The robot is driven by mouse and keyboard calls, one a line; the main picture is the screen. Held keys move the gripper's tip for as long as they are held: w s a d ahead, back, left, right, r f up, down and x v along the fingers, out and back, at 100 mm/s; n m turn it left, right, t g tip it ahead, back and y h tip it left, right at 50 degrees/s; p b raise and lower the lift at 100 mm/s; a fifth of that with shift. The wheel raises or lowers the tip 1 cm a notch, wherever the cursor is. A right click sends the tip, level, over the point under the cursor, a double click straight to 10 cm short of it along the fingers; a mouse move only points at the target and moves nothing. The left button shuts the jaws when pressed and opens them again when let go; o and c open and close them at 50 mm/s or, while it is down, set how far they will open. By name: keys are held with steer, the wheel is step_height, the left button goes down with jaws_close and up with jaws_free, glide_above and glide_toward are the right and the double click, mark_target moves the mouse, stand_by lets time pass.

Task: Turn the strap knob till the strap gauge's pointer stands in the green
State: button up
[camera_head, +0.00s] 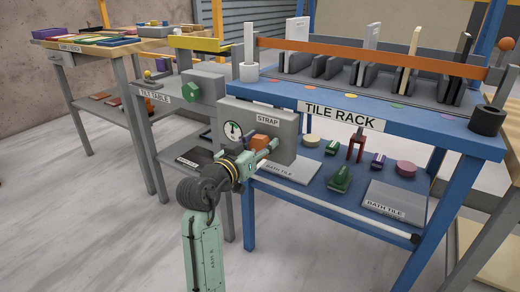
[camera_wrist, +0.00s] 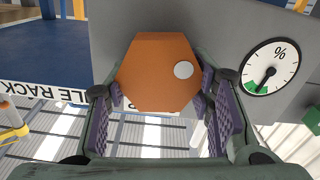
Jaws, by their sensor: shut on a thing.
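The strap knob (camera_wrist: 150,75) is an orange hexagonal block with a white dot on its face, on the front of the grey strap box (camera_head: 283,152). My gripper (camera_wrist: 163,92) is shut on it, with a purple ridged pad on each side. In the head view my gripper (camera_head: 254,158) partly covers the orange knob (camera_head: 260,142). The round white strap gauge (camera_wrist: 271,68) sits beside the knob and also shows in the head view (camera_head: 232,131). Its dark pointer slants to the lower left in the wrist view, with its tip at the small green band; I cannot tell exactly whether inside.
The blue tile rack (camera_head: 390,118) stands right of the box, with upright tiles and an orange rail above. Its lower shelf holds several small items. The floor at left is clear.

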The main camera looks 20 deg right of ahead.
steer(key=shift+m+b, duration=0.35)
steer(key=shift+m, duration=0.35)
steer(key=o, duration=1.2)
steer(key=shift+s, duration=0.1)
steer(key=v, duration=0.7)
steer(key=shift+s+a, duration=0.1)
steer(key=shift+a, duration=0.1)
